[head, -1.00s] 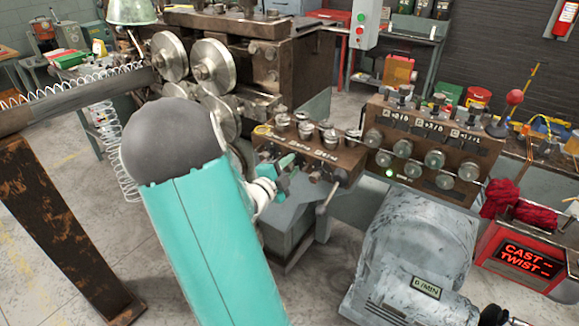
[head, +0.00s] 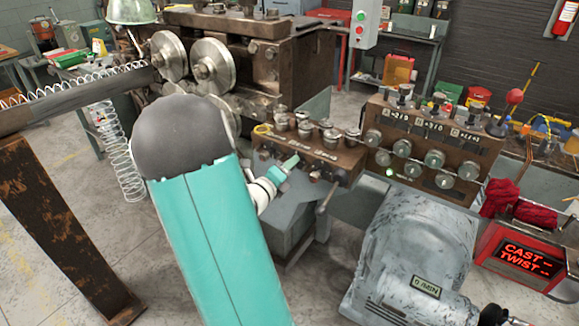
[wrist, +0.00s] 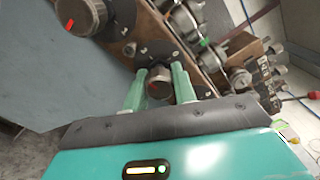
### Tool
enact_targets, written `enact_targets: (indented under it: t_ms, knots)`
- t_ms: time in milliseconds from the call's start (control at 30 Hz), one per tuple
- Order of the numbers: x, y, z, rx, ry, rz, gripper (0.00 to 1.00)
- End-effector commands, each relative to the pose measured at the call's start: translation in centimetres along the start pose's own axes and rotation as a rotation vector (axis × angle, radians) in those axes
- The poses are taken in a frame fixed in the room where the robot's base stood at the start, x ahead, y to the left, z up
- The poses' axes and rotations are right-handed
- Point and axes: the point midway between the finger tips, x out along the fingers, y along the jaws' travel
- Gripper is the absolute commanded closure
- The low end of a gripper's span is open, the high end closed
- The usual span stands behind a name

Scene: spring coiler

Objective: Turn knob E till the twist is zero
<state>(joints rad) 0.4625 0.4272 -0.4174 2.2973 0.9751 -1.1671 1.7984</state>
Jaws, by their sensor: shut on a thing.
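The brown adjuster block (head: 300,150) stands right of the coiler rolls, with several dark knobs on its front face and silver knobs on top. My gripper (head: 291,163) is at that front face. In the wrist view my gripper (wrist: 160,84) has its two green fingers on either side of a small dark round knob (wrist: 159,88), shut on it. I cannot read its letter, so I cannot tell whether it is knob E.
A second brown panel (head: 432,150) with silver knobs, counters and a lit green lamp stands to the right. A grey motor housing (head: 415,245) is in front of it. In the wrist view a larger knob with a red mark (wrist: 80,17) is left of my gripper.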

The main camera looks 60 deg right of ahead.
Motion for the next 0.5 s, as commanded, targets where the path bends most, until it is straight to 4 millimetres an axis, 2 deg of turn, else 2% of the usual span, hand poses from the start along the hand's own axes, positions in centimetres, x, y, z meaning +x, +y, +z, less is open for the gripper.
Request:
enact_targets:
  t_ms: [200, 500]
  knots:
    - [-0.06, 0.06, 0.01, 0.082, -0.001, 0.001, 0.96]
    - [-0.06, 0.07, 0.0, 0.114, 0.0, 0.001, 0.96]
